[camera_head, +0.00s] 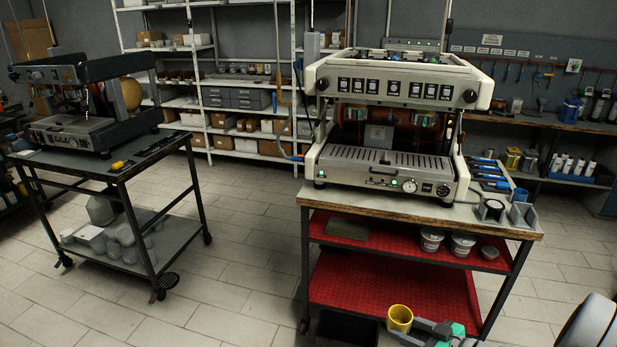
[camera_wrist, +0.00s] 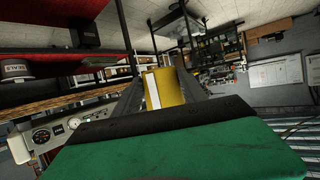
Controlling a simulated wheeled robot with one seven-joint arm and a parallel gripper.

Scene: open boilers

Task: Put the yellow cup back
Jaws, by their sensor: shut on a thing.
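The yellow cup (camera_head: 400,317) is at the bottom of the head view, in front of the red lower shelf of the right-hand cart. My gripper (camera_head: 418,325) comes in from the right and is shut on the cup. In the wrist view the yellow cup (camera_wrist: 165,88) sits between the two dark fingers of my gripper (camera_wrist: 165,95), with a pale strip along its left side. The cup's far side and inside are mostly hidden in the wrist view.
The cart (camera_head: 440,214) carries a cream espresso machine (camera_head: 385,172). Its red upper shelf (camera_head: 390,250) holds grey tubs (camera_head: 462,244); the red lower shelf (camera_head: 380,285) looks mostly bare. A second cart (camera_head: 150,152) with a dark machine stands left.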

